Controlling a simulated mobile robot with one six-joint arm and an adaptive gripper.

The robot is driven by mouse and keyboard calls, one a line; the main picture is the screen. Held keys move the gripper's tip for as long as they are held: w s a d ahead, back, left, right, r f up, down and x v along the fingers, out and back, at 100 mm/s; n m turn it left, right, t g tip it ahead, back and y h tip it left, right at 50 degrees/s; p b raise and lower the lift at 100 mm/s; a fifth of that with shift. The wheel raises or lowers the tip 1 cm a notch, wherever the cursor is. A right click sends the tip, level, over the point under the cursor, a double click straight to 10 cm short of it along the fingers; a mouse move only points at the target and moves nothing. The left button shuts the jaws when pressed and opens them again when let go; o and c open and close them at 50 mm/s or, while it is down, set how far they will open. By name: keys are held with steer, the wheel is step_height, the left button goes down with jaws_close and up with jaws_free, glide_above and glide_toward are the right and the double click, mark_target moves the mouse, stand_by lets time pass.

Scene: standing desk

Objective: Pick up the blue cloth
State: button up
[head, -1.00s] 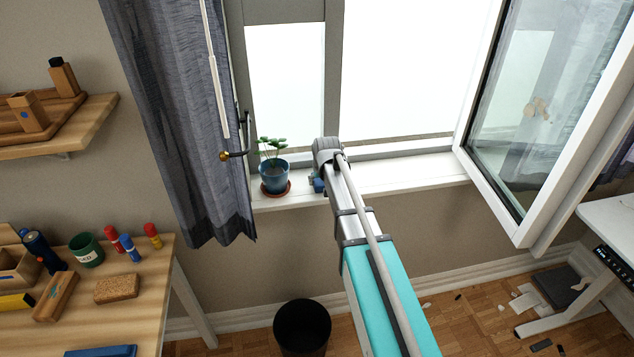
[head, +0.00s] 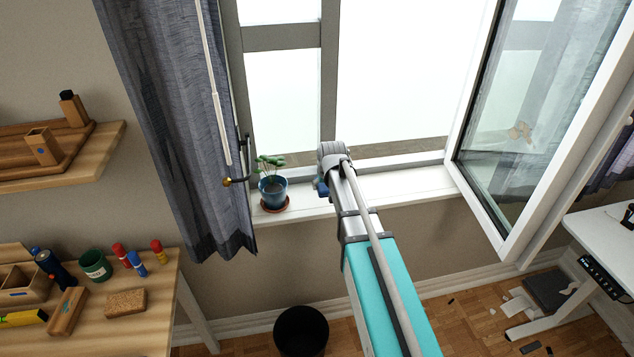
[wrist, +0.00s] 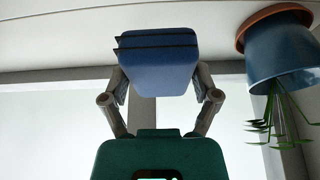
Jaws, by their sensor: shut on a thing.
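The blue cloth (wrist: 158,62) shows in the wrist view as a thick, folded, block-like blue piece with two dark lines across its far end. My gripper (wrist: 160,84) is shut on it, with one finger on each side. In the head view only a small blue patch of the cloth (head: 321,188) shows beside the end of my arm, above the window sill (head: 405,184). My arm hides the fingers there. Whether the cloth touches the sill is unclear.
A blue pot (head: 272,190) with a green plant stands on a terracotta saucer just left of the cloth. A grey curtain (head: 180,130) hangs farther left. The open window sash (head: 535,120) juts out at right. A black bin (head: 301,332) stands below.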

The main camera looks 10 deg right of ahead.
steer(key=s+d+r+p, duration=0.3)
steer(key=s+r+p, duration=0.1)
steer(key=s, duration=0.5)
steer(key=shift+d+r, duration=0.4)
steer(key=shift+r, duration=0.15)
steer(key=shift+s, duration=0.1)
steer(key=o, duration=0.4)
steer(key=shift+c, duration=1.8)
steer(key=shift+s, duration=0.1)
